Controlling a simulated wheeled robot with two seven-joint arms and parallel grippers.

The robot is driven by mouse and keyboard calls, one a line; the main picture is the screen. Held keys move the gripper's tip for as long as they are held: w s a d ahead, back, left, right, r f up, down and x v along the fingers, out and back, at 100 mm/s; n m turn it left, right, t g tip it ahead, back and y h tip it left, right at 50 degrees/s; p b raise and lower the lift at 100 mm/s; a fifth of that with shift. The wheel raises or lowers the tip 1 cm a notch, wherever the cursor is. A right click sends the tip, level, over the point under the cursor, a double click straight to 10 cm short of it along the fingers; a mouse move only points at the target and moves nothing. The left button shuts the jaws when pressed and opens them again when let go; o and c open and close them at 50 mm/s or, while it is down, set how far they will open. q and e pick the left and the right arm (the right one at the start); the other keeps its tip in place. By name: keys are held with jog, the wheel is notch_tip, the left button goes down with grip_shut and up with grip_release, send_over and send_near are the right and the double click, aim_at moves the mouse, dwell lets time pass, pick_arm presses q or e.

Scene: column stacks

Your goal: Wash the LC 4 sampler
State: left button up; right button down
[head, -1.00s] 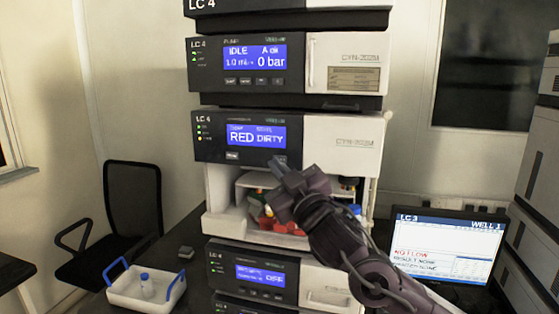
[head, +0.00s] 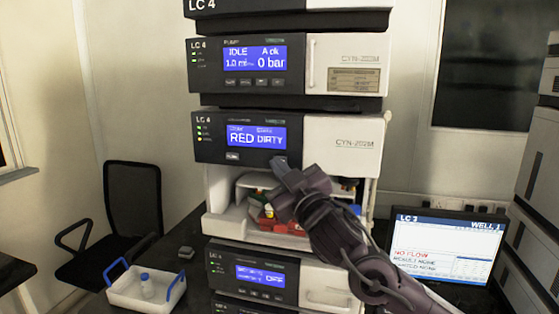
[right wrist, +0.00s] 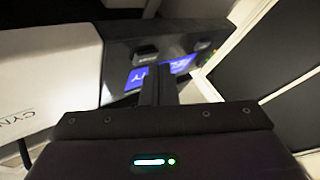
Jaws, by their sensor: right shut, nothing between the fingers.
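The LC 4 sampler (head: 345,143) is the module in the middle of the stack. Its blue screen (head: 257,137) reads RED DIRTY. A small button (head: 232,156) sits below the screen at the left. My right gripper (head: 279,163) is shut and empty, with its tips at the lower right of the sampler's dark panel, close to or touching it; I cannot tell which. In the right wrist view the shut fingers (right wrist: 158,86) point at the panel near the blue screen (right wrist: 136,77). The sampler's open bay (head: 222,218) below holds red and other coloured items, partly hidden by my arm. My left gripper is not in view.
The pump module (head: 345,65) above reads IDLE and 0 bar. Another LC 4 module (head: 325,283) is below. A monitor (head: 447,245) stands at the right.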

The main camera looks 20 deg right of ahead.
jog(key=shift+w+d, duration=0.3)
jog(key=shift+w, duration=0.1)
dwell(0.8)
jog(key=shift+s, duration=0.1)
jog(key=shift+s+a, duration=0.45)
jog(key=shift+s, duration=0.15)
jog(key=s+a+b, duration=0.1)
jog(key=s, duration=0.1)
jog(key=s+a+b, duration=0.1)
jog(key=s, duration=0.1)
jog(key=shift+a, duration=0.4)
dwell(0.7)
